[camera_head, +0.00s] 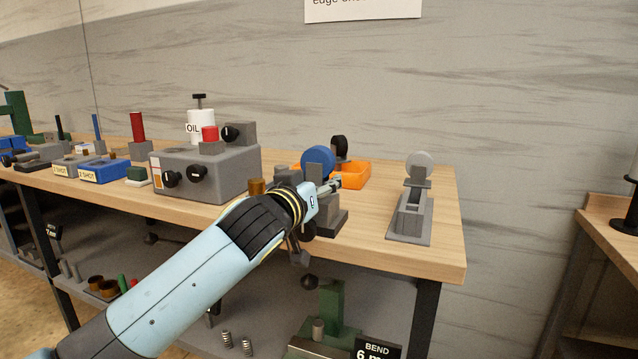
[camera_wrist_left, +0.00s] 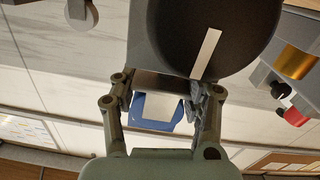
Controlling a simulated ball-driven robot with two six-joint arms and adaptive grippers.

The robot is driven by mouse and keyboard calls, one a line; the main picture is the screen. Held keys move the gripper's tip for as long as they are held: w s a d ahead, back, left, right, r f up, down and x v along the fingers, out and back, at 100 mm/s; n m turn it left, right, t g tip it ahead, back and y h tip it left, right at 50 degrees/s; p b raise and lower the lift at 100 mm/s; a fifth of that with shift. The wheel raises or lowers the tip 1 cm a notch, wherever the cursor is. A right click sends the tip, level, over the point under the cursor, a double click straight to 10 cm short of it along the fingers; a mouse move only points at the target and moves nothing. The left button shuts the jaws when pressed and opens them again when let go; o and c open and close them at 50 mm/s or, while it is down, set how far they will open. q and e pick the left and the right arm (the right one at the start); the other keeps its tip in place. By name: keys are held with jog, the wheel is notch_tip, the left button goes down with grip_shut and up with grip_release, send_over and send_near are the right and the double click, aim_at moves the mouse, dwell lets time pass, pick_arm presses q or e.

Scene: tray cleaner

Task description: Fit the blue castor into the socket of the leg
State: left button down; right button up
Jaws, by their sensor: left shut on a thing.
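The blue castor (camera_head: 318,160) shows its round blue wheel just above my left gripper (camera_head: 334,186) in the head view. That gripper is shut on it, as far as I can tell; the arm hides the castor's lower part. In the left wrist view the fingers of my left gripper (camera_wrist_left: 162,98) close around a grey part. A grey base (camera_head: 333,220) stands below and behind the gripper. The leg's socket is hidden or cannot be told apart. My right gripper is not in view.
An orange tray (camera_head: 357,174) with a black wheel (camera_head: 339,148) stands behind. A grey fixture (camera_head: 410,225) with a grey wheel (camera_head: 419,160) stands to the right. The grey oil machine (camera_head: 205,172) stands left. Bare wood lies near the bench's right end.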

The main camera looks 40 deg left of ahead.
pick_arm(q)
jog(key=shift+f, duration=0.15)
jog(key=c, duration=0.6)
grip_release()
jog(key=shift+d, duration=0.1)
jog(key=shift+f, duration=0.1)
jog(key=shift+f, duration=0.1)
jog(key=s, duration=0.4)
jog(key=s+d, duration=0.1)
jog(key=s, duration=0.2)
jog(key=s+d+r, duration=0.1)
jog(key=s, duration=0.3)
jog(key=shift+s+d, duration=0.15)
jog(key=shift+s, duration=0.2)
jog(key=shift+f, duration=0.1)
